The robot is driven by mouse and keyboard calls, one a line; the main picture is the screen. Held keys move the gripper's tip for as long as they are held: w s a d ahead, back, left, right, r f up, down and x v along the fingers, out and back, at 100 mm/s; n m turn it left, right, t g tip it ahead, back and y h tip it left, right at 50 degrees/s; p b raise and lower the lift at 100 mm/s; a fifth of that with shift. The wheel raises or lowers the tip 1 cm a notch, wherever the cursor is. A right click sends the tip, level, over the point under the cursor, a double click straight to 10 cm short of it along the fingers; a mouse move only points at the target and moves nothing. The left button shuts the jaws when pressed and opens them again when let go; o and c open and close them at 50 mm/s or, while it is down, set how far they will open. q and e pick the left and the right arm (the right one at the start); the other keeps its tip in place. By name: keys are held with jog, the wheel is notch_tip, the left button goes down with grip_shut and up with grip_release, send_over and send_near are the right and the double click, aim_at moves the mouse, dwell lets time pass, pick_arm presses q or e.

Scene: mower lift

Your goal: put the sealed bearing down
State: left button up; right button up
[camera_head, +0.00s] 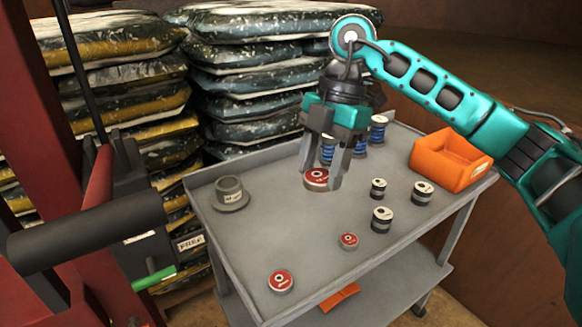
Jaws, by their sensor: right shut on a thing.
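My right gripper (320,181) reaches in from the right over the grey cart top (250,262). It points down and is shut on a round red-faced bearing (316,177), with a finger on each side. The bearing is over the middle of the cart top; I cannot tell whether it touches the surface. Two similar red-faced discs lie on the cart, one at the front left (281,281) and a smaller one near the middle (348,240). My left gripper is not in view.
A grey flanged bushing (231,194) stands at the cart's left. Several black-and-white cylinders (422,192) stand right of my gripper. Blue springs (377,129) stand behind it. An orange bin (450,160) is at the right. Stacked bags (250,80) rise behind; red lift parts (40,130) stand left.

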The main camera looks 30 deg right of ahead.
jog(key=shift+r, duration=0.25)
